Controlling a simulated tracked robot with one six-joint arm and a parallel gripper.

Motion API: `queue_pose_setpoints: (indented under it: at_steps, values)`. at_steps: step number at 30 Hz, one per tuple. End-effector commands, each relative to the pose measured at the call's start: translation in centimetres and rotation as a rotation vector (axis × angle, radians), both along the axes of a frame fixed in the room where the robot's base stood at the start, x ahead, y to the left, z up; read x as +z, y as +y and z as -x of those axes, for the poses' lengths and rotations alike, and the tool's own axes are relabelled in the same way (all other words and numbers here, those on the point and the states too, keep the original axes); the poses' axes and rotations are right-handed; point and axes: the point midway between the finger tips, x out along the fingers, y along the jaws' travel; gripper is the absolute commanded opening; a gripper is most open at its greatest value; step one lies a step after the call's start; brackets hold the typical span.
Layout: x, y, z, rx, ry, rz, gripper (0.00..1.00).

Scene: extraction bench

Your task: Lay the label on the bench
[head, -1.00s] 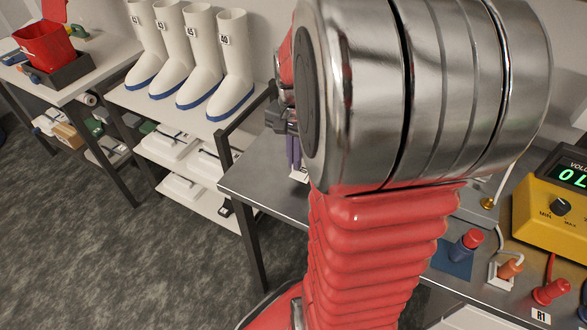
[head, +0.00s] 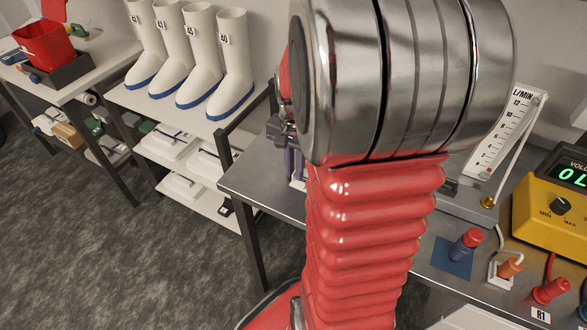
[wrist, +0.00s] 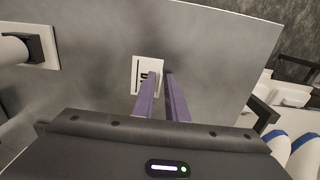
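The label (wrist: 139,70) is a small white card with dark markings. In the wrist view it appears to lie flat on the grey metal bench (wrist: 215,65). A small white part of it seems to show at the bench's left end in the head view. My gripper (wrist: 162,73) has two purple fingers pointing down at the bench, with a narrow gap between them. The left fingertip overlaps the label's right side in the picture; whether it touches is unclear. Nothing shows held between the fingers. In the head view my arm hides most of the gripper.
White boots (head: 233,70) stand on a shelf unit at left. A red bin (head: 45,45) sits on a far table. The bench is bare around the label.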

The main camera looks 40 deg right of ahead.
Motion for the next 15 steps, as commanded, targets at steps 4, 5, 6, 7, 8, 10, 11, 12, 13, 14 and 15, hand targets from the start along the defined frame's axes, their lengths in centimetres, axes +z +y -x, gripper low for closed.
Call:
queue_pose_setpoints:
  at_steps: [4,5,6,7,8,10,11,12,13,14,15]
  values:
    - [0.01,0.00,-0.01,0.000,0.000,0.000,0.21]
    - [0.02,0.00,-0.01,0.000,0.000,0.000,0.21]
    - [0.02,0.01,-0.02,0.000,0.000,0.000,0.21]
    - [0.02,0.01,-0.02,0.000,0.000,0.000,0.21]
    - [0.02,0.01,-0.02,0.000,0.000,0.000,0.21]
    - [0.04,0.01,-0.02,0.000,0.000,0.000,0.21]
    - [0.09,0.01,-0.03,0.001,0.000,0.000,0.21]
    - [0.19,0.01,-0.03,0.001,0.000,0.001,0.21]
    - [0.30,0.00,-0.04,0.001,-0.001,0.001,0.21]
    - [0.46,-0.01,-0.06,0.001,-0.001,0.001,0.21]
    - [0.74,-0.03,-0.10,0.001,-0.003,0.001,0.21]
